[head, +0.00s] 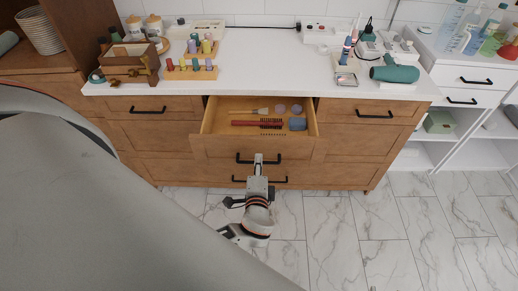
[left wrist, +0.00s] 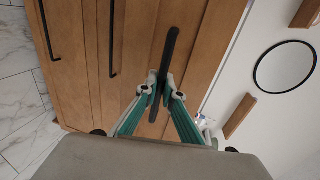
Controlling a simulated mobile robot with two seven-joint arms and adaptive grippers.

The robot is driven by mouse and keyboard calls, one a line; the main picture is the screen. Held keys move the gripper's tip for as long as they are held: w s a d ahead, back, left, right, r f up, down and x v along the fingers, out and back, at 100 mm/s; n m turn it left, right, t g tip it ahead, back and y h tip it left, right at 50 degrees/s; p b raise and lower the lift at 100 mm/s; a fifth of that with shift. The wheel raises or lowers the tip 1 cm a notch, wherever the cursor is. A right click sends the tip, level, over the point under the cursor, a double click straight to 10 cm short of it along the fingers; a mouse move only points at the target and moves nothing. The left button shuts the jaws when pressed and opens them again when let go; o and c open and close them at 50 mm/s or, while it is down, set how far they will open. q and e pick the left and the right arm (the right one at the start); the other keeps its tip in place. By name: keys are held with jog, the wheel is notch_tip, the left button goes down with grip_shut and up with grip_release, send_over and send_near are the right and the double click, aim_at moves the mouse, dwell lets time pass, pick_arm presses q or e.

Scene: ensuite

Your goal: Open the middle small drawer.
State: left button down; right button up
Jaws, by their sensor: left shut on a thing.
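The middle small drawer (head: 215,146) of the wooden cabinet is pulled out, with its inside showing. It holds a red comb-like item (head: 258,123), a brush, a blue item and small round items. My left gripper (head: 258,160) is at the drawer's front, shut on its black bar handle (head: 241,159). In the left wrist view, the fingertips (left wrist: 160,92) close around the middle of the black handle (left wrist: 171,45), whose two ends stick out past them. The gripper hides part of the handle. My right gripper is not in view.
Closed drawers flank it, left (head: 150,104) and right (head: 360,108). A wider drawer's handle (head: 270,180) lies just below. The white countertop (head: 270,60) carries bottles, a wooden box and a green hair dryer (head: 394,73). Marble floor (head: 330,235) in front is clear.

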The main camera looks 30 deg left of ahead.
pick_arm(q)
jog(key=shift+f+v, duration=0.15)
jog(key=shift+v, duration=0.8)
jog(key=shift+f+v, duration=0.2)
jog(key=shift+v, duration=0.7)
jog(key=shift+f+v, duration=0.15)
jog(key=shift+v, duration=0.8)
jog(key=shift+d, duration=0.15)
jog(key=c, duration=2.5)
grip_release()
jog(key=shift+s, duration=0.1)
jog(key=v, duration=1.2)
jog(key=shift+r, duration=0.1)
